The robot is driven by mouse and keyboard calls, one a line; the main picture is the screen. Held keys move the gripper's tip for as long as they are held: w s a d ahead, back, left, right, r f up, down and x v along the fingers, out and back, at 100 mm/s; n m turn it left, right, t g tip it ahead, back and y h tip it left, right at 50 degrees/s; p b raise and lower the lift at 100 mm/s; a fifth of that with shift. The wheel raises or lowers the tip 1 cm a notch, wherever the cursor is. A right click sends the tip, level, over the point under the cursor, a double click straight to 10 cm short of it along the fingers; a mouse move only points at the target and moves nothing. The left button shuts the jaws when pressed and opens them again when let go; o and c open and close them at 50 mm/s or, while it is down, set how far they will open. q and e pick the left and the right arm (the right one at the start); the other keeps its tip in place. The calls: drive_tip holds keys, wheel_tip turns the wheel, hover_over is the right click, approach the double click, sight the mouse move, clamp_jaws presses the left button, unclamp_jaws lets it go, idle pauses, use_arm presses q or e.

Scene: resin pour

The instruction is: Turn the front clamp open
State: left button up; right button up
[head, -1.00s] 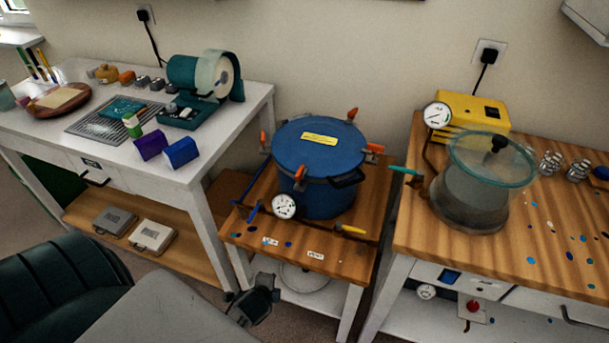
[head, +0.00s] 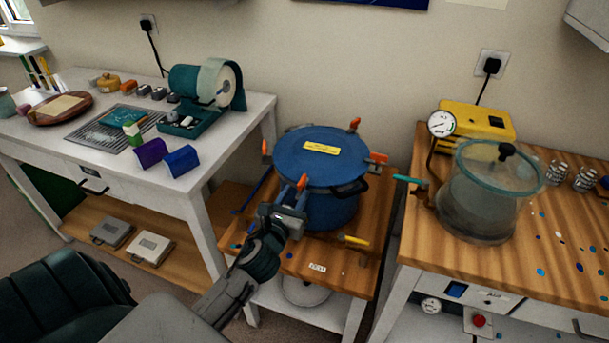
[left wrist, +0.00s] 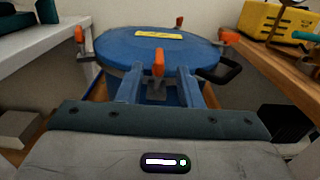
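The blue pressure pot (head: 318,165) stands on a low wooden table, its lid on. Its front clamp (head: 302,183) has an orange handle standing roughly upright at the lid's near rim. My left gripper (head: 285,212) is at this clamp. In the left wrist view, the two fingers of the left gripper (left wrist: 160,80) are apart, one on each side of the front clamp (left wrist: 158,62), with gaps visible. I cannot tell whether either finger touches it. Other orange clamps sit at the left (head: 265,150), back (head: 354,124) and right (head: 378,158). My right gripper is out of view.
A black pot handle (left wrist: 218,70) juts out right of the clamp. A yellow-handled valve (head: 354,240) is low at the pot's front right. A white bench (head: 225,135) stands left, and a wooden bench (head: 450,255) with a glass chamber (head: 490,190) stands right.

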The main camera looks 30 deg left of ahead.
sight(305, 174)
use_arm(q)
drive_tip(key=p+x, duration=0.1)
drive_tip(key=x, duration=0.7)
drive_tip(key=shift+w+a, duration=0.1)
clamp_jaws()
